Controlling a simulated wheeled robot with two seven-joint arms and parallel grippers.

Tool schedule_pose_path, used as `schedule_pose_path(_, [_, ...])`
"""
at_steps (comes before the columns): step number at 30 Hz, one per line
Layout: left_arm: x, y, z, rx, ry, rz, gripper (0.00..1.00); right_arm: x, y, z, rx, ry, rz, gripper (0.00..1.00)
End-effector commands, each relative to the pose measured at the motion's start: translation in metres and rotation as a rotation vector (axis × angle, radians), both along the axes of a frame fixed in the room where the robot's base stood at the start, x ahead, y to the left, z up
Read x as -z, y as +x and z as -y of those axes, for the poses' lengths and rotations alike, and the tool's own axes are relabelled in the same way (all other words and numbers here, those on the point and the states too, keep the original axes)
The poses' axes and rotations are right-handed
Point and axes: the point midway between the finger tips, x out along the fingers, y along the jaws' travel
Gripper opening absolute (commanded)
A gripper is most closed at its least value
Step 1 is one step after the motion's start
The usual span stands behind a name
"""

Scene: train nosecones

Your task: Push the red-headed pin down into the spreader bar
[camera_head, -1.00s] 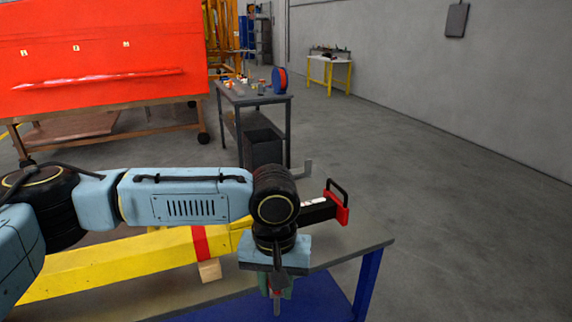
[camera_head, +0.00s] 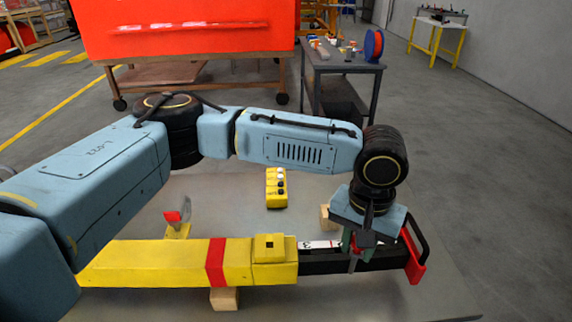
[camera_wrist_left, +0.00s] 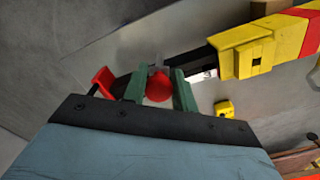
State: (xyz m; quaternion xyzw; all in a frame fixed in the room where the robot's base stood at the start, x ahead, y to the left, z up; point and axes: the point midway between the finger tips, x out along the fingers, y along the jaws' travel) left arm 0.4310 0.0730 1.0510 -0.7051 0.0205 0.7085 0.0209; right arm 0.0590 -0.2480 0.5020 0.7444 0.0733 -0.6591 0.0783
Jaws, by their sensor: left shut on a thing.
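The spreader bar has a yellow beam (camera_head: 150,262) with a red band and a black inner bar (camera_head: 317,263) at its right end, lying across the table. My left gripper (camera_head: 356,246) points down over the black part. In the left wrist view, its green fingers (camera_wrist_left: 158,91) are shut on the red-headed pin, with the round red head (camera_wrist_left: 159,87) between them. The pin's grey shaft (camera_wrist_left: 157,62) shows beyond the head, against the black bar. Whether the tip is in a hole or above the bar cannot be told. My right gripper is not in view.
A red end plate with a black handle (camera_head: 413,255) is close to the right of the gripper. Wooden blocks (camera_head: 224,299) sit by the bar. A yellow control box (camera_head: 276,188) lies behind it. The grey table (camera_head: 420,295) is bare at the front right.

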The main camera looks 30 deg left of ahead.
Motion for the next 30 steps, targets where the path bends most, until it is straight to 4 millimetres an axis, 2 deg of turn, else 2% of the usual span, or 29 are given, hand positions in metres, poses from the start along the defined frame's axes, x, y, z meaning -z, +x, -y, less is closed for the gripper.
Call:
schedule_pose_path(5, [-0.016,0.0,-0.015,0.241,-0.004,-0.006,0.0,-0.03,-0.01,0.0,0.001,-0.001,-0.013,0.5])
schedule_pose_path(10, [-0.029,0.002,-0.038,0.564,-0.005,-0.007,0.0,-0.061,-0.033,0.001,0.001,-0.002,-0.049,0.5])
schedule_pose_path(13, [-0.035,0.002,-0.054,0.75,-0.006,-0.007,0.0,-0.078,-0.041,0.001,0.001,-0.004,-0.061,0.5])
schedule_pose_path(17, [-0.043,0.001,-0.077,0.986,-0.008,-0.007,0.0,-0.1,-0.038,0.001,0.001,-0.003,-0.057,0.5])
schedule_pose_path(24, [-0.057,-0.004,-0.124,1.406,-0.009,-0.007,0.0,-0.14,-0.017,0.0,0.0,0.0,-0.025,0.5])
schedule_pose_path(30, [-0.066,-0.01,-0.159,1.69,-0.011,-0.005,0.0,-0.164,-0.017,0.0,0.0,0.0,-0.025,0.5])
